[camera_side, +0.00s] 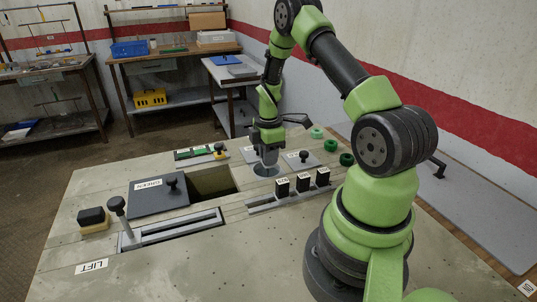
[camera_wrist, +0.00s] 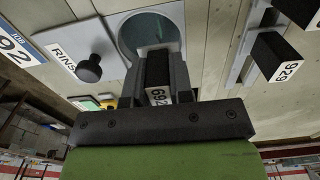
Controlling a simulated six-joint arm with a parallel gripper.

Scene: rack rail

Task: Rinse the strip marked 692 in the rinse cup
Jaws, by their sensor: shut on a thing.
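My gripper (camera_wrist: 154,85) is shut on the black strip marked 692 (camera_wrist: 158,72), its white label facing the wrist camera. The strip points toward the round opening of the rinse cup (camera_wrist: 133,36). In the side view my gripper (camera_side: 268,160) is over the rinse cup (camera_side: 262,171), among the plates right of the middle. I cannot tell whether the strip's lower end is inside the cup. A grey lid with a black knob (camera_wrist: 88,68) and a RINSE label lies beside the cup opening.
A grey rail (camera_side: 262,204) holds several black strips, including one marked 929 (camera_wrist: 277,54). A dark lid (camera_side: 150,198) with a knob lies beside an open square pit (camera_side: 212,182). A slotted lever track (camera_side: 170,230) and a black-and-yellow block (camera_side: 93,218) stand left.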

